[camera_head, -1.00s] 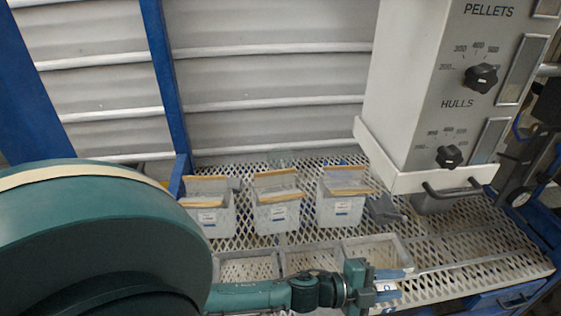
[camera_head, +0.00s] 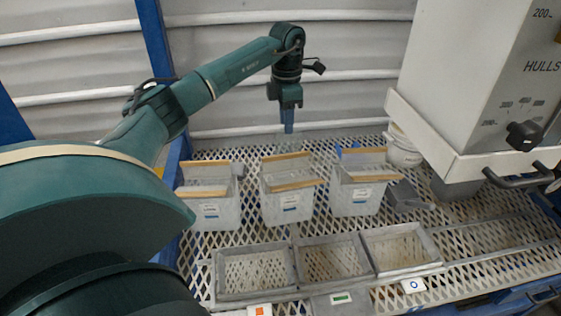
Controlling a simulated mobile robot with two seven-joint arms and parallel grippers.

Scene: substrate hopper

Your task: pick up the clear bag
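My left gripper (camera_head: 288,128) points down at the back of the perforated table, behind the row of boxes. Its blue fingers overlap in this view, so their gap cannot be told. A faint, see-through shape (camera_head: 291,143) shows around and below the fingertips; it may be the clear bag, but its outline is hard to make out. I cannot tell whether the fingers touch it. Three translucent white boxes with tan strips and labels, left (camera_head: 212,214), middle (camera_head: 291,206) and right (camera_head: 356,201), stand in front of it. My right gripper is not in view.
A three-part tray (camera_head: 297,266) lies at the front of the perforated table (camera_head: 470,230). A grey scoop (camera_head: 405,196) and a white bucket (camera_head: 402,152) are right of the boxes. The hopper (camera_head: 475,85) overhangs the right side. A corrugated wall (camera_head: 350,105) closes the back.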

